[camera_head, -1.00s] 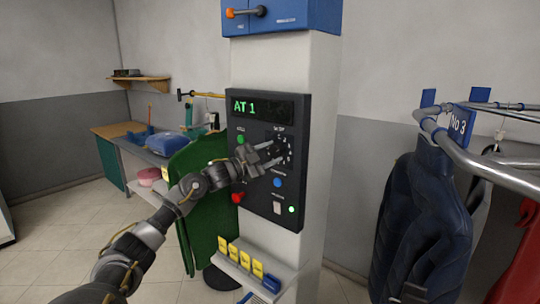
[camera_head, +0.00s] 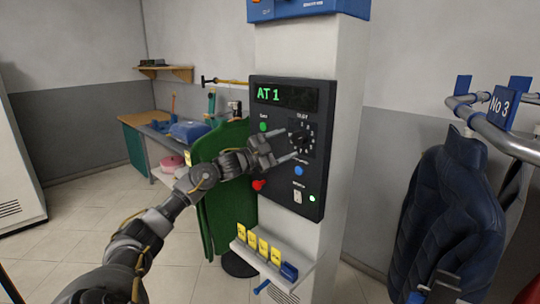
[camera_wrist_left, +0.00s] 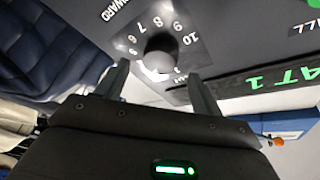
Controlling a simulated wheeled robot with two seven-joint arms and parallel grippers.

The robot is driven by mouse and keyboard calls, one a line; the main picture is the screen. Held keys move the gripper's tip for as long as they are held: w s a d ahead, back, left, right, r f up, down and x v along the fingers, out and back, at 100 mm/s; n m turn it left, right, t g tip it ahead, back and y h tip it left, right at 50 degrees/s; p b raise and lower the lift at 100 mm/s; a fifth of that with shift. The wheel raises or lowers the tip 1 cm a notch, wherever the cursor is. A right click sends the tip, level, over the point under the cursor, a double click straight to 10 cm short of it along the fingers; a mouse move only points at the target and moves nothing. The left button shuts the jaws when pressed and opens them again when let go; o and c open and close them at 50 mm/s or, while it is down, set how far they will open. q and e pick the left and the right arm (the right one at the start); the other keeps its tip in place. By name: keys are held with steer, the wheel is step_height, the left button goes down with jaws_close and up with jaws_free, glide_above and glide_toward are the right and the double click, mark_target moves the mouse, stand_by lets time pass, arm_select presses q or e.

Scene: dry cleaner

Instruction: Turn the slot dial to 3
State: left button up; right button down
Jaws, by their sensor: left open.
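The slot dial is a round black knob (camera_head: 302,134) on the dark control panel (camera_head: 262,216), with numbers printed around it. It shows larger in the left wrist view as a black knob (camera_wrist_left: 162,52), with 5 to 10 readable beside it. The pointer's setting is too small to read. The green display (camera_head: 285,95) reads "AT 1". My left gripper (camera_head: 288,147) is open in front of the dial. In the left wrist view its two fingers (camera_wrist_left: 160,82) are spread on either side of the knob; I cannot tell whether they touch it. My right gripper is not in view.
A green button (camera_head: 263,127), red knob (camera_head: 259,185) and blue button (camera_head: 298,171) sit close around the dial. Yellow tags (camera_head: 263,247) stand on a ledge below. A rail with dark jackets (camera_head: 450,220) is at the right.

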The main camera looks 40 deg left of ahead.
arm_select(q)
steer(key=b+v, duration=0.3)
steer(key=v, duration=0.4)
steer(key=shift+s, duration=0.15)
stand_by(0.3)
